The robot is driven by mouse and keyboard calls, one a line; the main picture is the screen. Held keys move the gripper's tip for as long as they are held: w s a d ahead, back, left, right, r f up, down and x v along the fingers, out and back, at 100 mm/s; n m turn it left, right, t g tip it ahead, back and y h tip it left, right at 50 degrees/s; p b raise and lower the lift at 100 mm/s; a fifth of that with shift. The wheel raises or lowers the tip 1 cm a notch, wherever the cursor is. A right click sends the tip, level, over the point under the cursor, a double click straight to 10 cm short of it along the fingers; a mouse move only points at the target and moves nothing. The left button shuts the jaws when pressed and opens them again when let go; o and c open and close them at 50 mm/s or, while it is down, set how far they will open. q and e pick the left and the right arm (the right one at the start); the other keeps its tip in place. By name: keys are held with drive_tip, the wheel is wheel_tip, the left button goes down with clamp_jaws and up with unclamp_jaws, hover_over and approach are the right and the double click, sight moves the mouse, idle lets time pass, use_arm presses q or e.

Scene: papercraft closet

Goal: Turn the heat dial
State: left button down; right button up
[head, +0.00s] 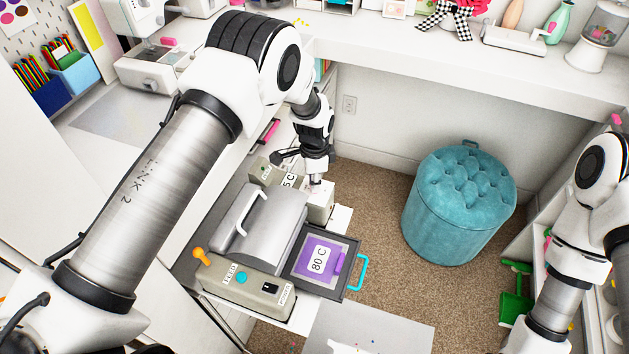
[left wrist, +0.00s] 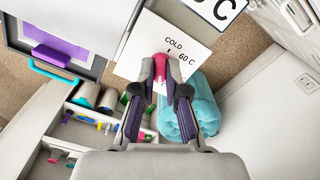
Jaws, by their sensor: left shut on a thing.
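The heat dial (left wrist: 160,67) is a pink knob between the fingertips of my left gripper (left wrist: 160,82). It stands on a white panel (left wrist: 140,45) printed "COLD" and "60 C". My left gripper is shut on the dial, and the fingers cover much of it. In the head view my left gripper (head: 315,181) points down at the pale control box (head: 318,207) at the back right of the machine, and the dial is hard to make out there. My right arm shows at the right edge, but its gripper is not visible.
The grey machine lid (head: 262,222) is beside the box. A tray with a purple "80 C" plate (head: 305,262) and cyan handle (head: 362,272) sticks out in front. A teal stool (head: 460,205) stands on the carpet.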

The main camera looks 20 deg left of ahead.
use_arm(q)
drive_tip(key=shift+s+f, duration=0.25)
drive_tip(key=c, duration=1.2)
unclamp_jaws()
drive_tip(key=shift+w+d, duration=0.1)
drive_tip(key=shift+w, duration=0.1)
drive_tip(key=shift+r, duration=0.1)
wheel_tip(320, 180, up, 12)
drive_tip(key=shift+r, duration=0.1)
